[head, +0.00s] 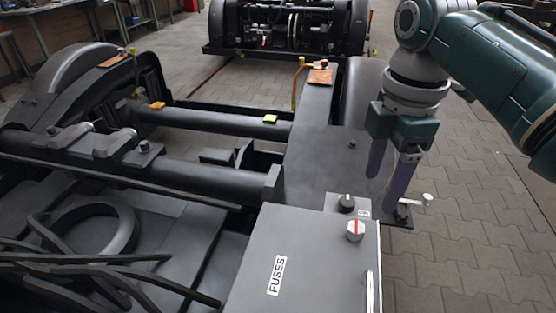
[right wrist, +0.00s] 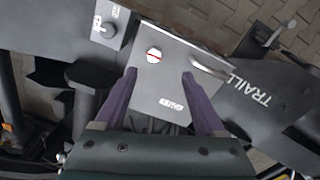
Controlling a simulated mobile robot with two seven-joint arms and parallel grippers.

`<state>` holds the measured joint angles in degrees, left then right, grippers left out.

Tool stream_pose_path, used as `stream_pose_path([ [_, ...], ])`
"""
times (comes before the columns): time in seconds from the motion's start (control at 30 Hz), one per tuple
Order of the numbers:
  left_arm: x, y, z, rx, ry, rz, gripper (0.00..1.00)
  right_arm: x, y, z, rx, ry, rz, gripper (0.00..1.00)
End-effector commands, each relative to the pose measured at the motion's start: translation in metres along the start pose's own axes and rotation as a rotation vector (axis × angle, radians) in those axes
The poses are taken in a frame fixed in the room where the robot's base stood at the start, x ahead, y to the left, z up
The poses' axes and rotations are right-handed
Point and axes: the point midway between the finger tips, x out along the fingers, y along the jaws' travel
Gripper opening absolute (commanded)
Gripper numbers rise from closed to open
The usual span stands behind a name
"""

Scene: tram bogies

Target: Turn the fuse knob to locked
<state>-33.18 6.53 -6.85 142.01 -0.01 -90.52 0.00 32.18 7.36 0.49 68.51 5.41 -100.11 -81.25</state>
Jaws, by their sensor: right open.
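The fuse box (head: 310,250) is a dark grey box with a white FUSES label (head: 275,275) on its lid. The fuse knob (head: 355,231) is a pale knob with a red mark near the lid's far right corner. In the right wrist view the knob (right wrist: 154,56) shows its red line across its face. My right gripper (head: 382,190) has purple fingers, open and empty, above and beyond the box. In the right wrist view the gripper (right wrist: 160,73) points towards the lid, and the knob appears between the fingertips, not touched. My left gripper is not in view.
A small box with a black knob (head: 346,203) stands just beyond the fuse box. A bar handle (head: 370,290) runs along the lid's right edge. A pale-ended lever (head: 427,198) sticks out at the right. Paved floor (head: 460,240) lies clear to the right.

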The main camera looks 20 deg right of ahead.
Motion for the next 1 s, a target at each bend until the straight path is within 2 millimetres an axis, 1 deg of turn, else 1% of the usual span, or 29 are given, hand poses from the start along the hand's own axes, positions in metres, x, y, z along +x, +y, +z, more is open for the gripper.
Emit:
stream_pose_path([
  [0.03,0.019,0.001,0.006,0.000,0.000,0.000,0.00,0.016,0.003,0.000,-0.019,0.004,-0.004,0.72],
  [0.27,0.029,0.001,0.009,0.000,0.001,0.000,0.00,0.028,0.006,-0.001,-0.056,0.010,-0.017,0.72],
  [0.37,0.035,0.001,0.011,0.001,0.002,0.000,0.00,0.044,0.005,-0.002,-0.055,0.011,-0.019,0.72],
  [0.6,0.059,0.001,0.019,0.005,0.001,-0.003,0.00,0.092,0.004,-0.002,-0.054,0.011,-0.019,0.72],
  [0.7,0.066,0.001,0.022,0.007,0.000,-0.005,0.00,0.106,0.004,-0.002,-0.054,0.010,-0.017,0.72],
  [0.83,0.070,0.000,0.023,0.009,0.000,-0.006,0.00,0.115,0.004,-0.002,-0.054,0.009,-0.016,0.72],
  [1.0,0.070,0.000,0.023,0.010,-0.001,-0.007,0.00,0.117,0.004,-0.002,-0.054,0.010,-0.014,0.72],
])
